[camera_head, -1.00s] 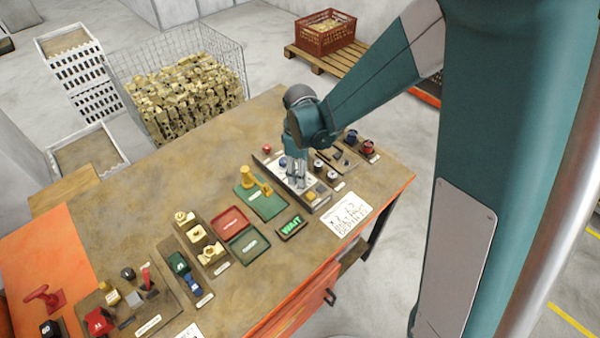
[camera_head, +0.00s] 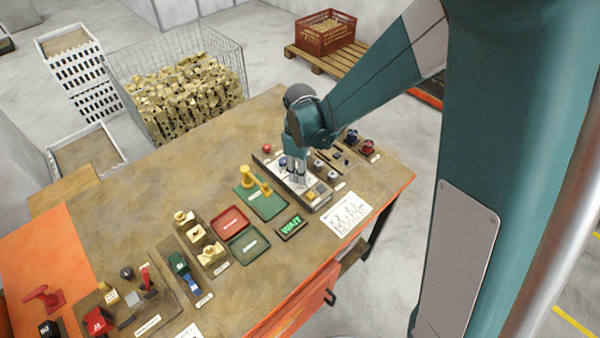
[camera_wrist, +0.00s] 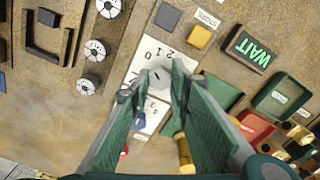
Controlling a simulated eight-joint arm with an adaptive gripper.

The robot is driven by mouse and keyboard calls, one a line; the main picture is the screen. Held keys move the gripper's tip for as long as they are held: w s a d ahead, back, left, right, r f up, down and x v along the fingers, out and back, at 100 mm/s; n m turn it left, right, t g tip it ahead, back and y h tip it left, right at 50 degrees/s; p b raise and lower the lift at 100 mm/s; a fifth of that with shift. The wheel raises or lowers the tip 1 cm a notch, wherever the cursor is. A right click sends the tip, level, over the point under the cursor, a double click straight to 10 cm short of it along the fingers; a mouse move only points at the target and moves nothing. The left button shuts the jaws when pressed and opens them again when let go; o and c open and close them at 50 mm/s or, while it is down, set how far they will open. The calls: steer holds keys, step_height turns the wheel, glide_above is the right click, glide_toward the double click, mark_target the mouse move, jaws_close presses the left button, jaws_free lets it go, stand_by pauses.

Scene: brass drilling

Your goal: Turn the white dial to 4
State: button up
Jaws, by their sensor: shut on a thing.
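The dial's pointer and the digits under the fingers cannot be made out clearly.
A yellow square (camera_wrist: 199,38) and a grey square (camera_wrist: 167,16) lie beside the dial. A blue knob (camera_wrist: 139,121) is on the panel's other side. White round knobs (camera_wrist: 96,50) stand left. A yellow lever (camera_head: 262,186) stands close by, near the lit WAIT sign (camera_head: 291,227).

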steer(key=m+b, duration=0.2)
steer(key=m, duration=0.3)
steer(key=shift+f, duration=0.1)
steer(key=m+b, duration=0.1)
steer(key=m, duration=0.4)
steer(key=shift+w+m+b, duration=0.1)
steer(key=shift+m+b, duration=0.25)
steer(key=shift+m, duration=0.05)
steer(key=m+b, duration=0.1)
steer(key=m, duration=0.4)
steer(key=shift+d+m, duration=0.1)
steer(key=shift+m, duration=0.2)
steer(key=m+b, duration=0.1)
steer(key=m, duration=0.4)
steer(key=shift+m, duration=0.4)
steer(key=o, duration=0.9)
steer(key=shift+r, duration=0.25)
